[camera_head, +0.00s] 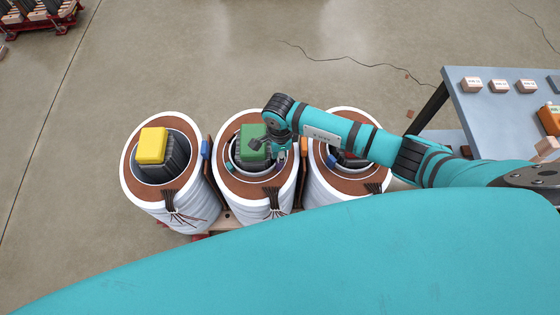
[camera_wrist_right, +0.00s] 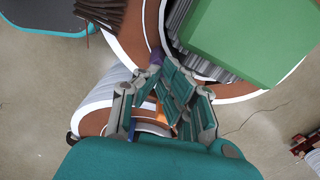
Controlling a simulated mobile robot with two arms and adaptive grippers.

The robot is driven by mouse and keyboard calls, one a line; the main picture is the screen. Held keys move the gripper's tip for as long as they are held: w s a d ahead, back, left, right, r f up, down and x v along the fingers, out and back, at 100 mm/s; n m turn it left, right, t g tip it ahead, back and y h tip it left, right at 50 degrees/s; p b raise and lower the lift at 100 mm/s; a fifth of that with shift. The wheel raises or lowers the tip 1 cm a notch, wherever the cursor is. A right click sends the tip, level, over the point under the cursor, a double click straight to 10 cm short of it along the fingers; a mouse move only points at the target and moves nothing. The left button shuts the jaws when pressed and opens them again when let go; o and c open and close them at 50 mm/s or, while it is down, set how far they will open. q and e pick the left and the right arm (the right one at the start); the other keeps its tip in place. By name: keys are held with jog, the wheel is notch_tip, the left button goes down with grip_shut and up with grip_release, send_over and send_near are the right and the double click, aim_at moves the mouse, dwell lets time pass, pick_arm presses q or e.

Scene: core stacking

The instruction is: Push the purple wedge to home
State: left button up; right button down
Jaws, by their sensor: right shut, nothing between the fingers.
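The purple wedge (camera_wrist_right: 156,57) shows as a small patch in the right wrist view, at the rim between the brown ring and the dark ribbed core under the green block (camera_wrist_right: 235,40). The rest of it is hidden by my fingers. My right gripper (camera_wrist_right: 167,72) is shut and empty, with its fingertips right by the wedge; I cannot tell whether they touch. My left gripper is not in view.
A coil with a yellow block (camera_head: 152,145) stands at left; another coil (camera_head: 345,196) at right is partly under my arm. A blue piece (camera_head: 205,149) and an orange piece (camera_head: 304,146) sit beside the coils. A table (camera_head: 480,115) with small boxes stands at right.

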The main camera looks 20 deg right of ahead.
jog(key=shift+f+b, duration=1.8)
jog(key=shift+f, duration=0.2)
jog(key=shift+r, duration=0.15)
jog(key=shift+r+p, duration=2)
jog(key=shift+r, duration=0.5)
jog(key=shift+s+f, duration=0.1)
